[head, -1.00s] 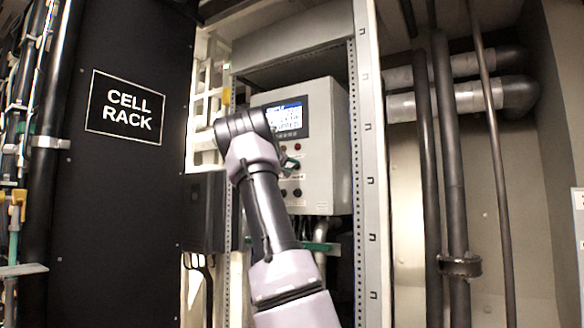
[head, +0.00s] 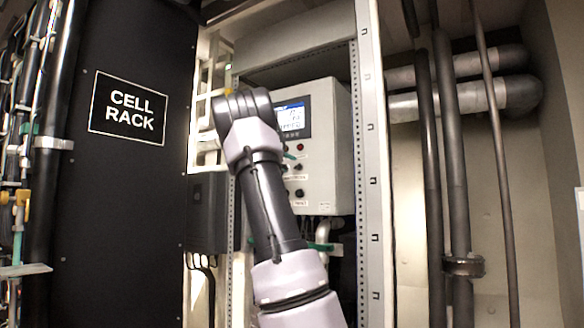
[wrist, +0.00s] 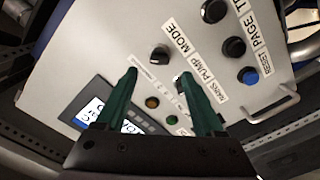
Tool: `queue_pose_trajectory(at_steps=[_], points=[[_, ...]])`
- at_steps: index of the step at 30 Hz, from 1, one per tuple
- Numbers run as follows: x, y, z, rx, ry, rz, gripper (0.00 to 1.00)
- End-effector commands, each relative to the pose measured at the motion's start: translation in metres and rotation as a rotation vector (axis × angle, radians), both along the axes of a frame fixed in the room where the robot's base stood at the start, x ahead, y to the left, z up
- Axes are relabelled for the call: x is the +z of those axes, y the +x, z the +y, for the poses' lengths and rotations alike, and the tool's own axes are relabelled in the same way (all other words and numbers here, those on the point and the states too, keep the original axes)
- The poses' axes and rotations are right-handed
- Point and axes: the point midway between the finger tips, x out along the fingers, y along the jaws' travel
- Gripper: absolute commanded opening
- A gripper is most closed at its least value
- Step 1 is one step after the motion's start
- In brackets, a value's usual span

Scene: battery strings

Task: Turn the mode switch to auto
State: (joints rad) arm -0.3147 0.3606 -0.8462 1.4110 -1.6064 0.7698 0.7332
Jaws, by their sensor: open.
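The mode switch (wrist: 159,52) is a black rotary knob on the light grey panel, beside the label MODE in the wrist view. Which position it points to is too small to read. My gripper (wrist: 158,76) has two green fingers, spread apart and empty. The knob shows just beyond the gap between the fingertips, and I see no contact. The right finger covers the spot by the PUMP label. In the head view my arm hides most of the gripper; a bit of green finger (head: 290,156) shows in front of the control box (head: 325,150).
Another black knob (wrist: 214,11), a black button (wrist: 235,47) and a blue button (wrist: 248,75) sit nearby. Amber and green lamps and a lit screen (head: 291,118) are on the same panel. A rack post (head: 372,180) stands right of the box.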

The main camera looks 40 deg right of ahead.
Motion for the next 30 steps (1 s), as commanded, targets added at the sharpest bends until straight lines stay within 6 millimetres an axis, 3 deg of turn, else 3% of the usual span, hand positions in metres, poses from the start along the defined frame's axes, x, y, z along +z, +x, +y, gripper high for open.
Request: queue_pose_trajectory(at_steps=[3,10,30], points=[[0.000,-0.007,0.021,0.005,0.003,-0.001,0.70],[0.000,-0.017,0.041,0.001,0.001,0.000,0.70],[-0.006,-0.023,0.041,-0.001,0.028,-0.001,0.70]])
